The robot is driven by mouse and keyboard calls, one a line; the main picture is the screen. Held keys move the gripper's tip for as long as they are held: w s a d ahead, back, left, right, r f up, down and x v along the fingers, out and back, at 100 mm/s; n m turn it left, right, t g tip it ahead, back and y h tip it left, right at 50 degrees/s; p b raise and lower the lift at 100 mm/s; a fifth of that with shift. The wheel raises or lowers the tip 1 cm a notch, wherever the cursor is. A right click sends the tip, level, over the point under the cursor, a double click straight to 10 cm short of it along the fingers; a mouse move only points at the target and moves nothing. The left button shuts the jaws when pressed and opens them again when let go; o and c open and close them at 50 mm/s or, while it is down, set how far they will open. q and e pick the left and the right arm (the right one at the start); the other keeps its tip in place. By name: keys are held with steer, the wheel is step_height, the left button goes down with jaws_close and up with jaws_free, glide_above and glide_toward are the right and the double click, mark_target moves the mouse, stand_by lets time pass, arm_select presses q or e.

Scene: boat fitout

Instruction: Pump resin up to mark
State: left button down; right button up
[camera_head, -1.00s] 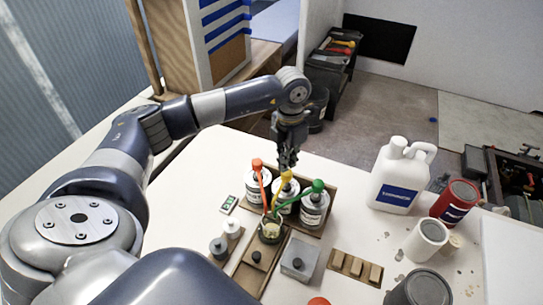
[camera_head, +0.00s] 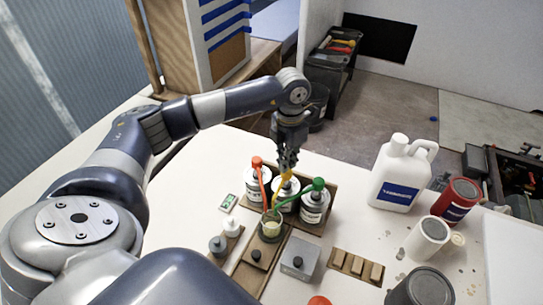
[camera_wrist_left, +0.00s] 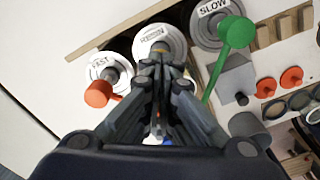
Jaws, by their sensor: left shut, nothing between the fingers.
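The resin bottle (camera_head: 286,197) is the middle of three white pump bottles, and its yellow pump (camera_head: 286,177) is partly covered by my left gripper (camera_head: 287,166). The left gripper is shut, with its fingertips at the pump's top and nothing between them. In the left wrist view, the gripper (camera_wrist_left: 160,75) stands in front of the resin label (camera_wrist_left: 155,35) and hides the yellow pump. A small clear cup (camera_head: 271,226) with pale yellowish contents stands in front of the bottles. Its mark is too small to make out. My right gripper is not in view.
The FAST bottle (camera_wrist_left: 103,68) has a red pump (camera_head: 257,163); the SLOW bottle (camera_wrist_left: 205,25) has a green pump (camera_head: 318,185). A grey box (camera_head: 299,258) stands close in front. A white jug (camera_head: 400,175) and cans stand right. Bare tabletop lies between.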

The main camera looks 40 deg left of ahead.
arm_select(q)
steer(key=shift+s+f+b, duration=0.1)
steer(key=shift+f+b, duration=1.1)
steer(key=shift+f, duration=0.5)
steer(key=shift+r, duration=0.1)
steer(key=shift+r+p, duration=1.4)
steer(key=shift+r, duration=0.85)
steer(key=shift+r+p, duration=1)
steer(key=shift+r, duration=0.55)
steer(key=shift+f, duration=0.1)
